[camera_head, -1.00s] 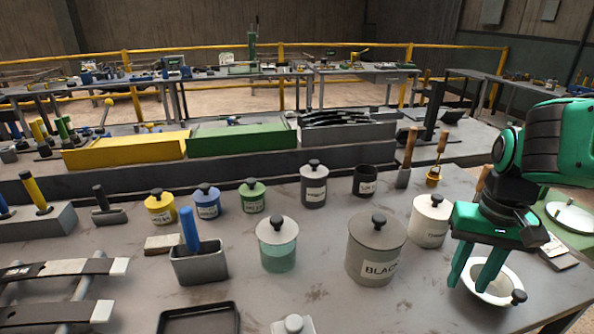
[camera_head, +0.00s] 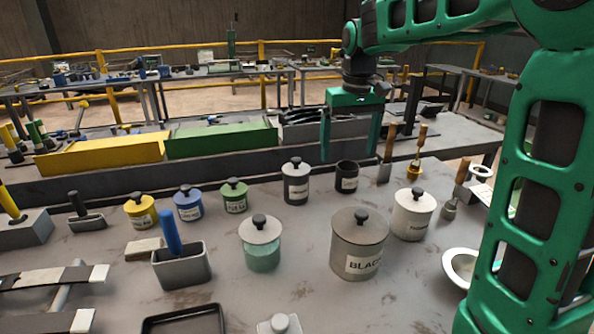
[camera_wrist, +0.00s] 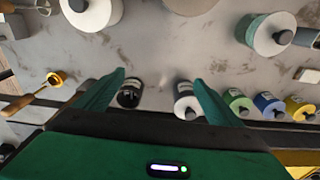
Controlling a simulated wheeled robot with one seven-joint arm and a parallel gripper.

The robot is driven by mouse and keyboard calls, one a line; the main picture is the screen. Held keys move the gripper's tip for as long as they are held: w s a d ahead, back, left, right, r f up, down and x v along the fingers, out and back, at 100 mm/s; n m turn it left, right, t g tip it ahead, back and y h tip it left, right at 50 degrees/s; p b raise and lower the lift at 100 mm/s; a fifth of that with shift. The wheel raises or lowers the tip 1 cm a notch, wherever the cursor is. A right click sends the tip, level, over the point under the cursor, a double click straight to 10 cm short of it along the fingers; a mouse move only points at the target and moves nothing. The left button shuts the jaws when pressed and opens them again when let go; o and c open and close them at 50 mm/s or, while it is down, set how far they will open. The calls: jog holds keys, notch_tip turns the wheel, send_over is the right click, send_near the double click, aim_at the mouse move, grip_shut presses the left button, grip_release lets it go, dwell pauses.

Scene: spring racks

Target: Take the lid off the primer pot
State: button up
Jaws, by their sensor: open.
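Lidded pots stand on the grey bench. Their small labels are hard to read, so I cannot tell surely which is primer. A grey pot with a black-knobbed lid (camera_head: 296,182) stands in the back row; it also shows in the wrist view (camera_wrist: 187,98). A white lidded pot (camera_head: 412,216) stands further right and shows at the wrist view's top edge (camera_wrist: 92,12). All these lids are on. My gripper (camera_head: 350,152) is open and empty, raised around the back row.
An open black pot (camera_head: 346,177) stands right of the grey one. Green (camera_head: 234,198), blue (camera_head: 188,205) and yellow (camera_head: 140,212) pots line the left. A white dish (camera_head: 459,266) lies right.

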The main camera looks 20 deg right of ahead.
jog(key=w+a+n, duration=0.3)
jog(key=w+a, duration=0.6)
jog(key=w, duration=0.2)
send_over(296, 159)
jog(key=s, duration=0.2)
jog(key=f, duration=0.3)
jog(key=shift+w+d+f, duration=0.1)
jog(key=shift+w+f, duration=0.1)
jog(key=shift+f, duration=0.2)
jog(key=shift+w+f, duration=0.3)
jog(key=shift+f, duration=0.7)
jog(key=shift+w+f, duration=0.3)
jog(key=shift+f, duration=0.7)
jog(key=shift+w+f, duration=0.3)
jog(key=shift+f, duration=0.7)
jog(key=c, duration=1.2)
jog(key=shift+o, duration=0.2)
jog(key=shift+r, duration=0.1)
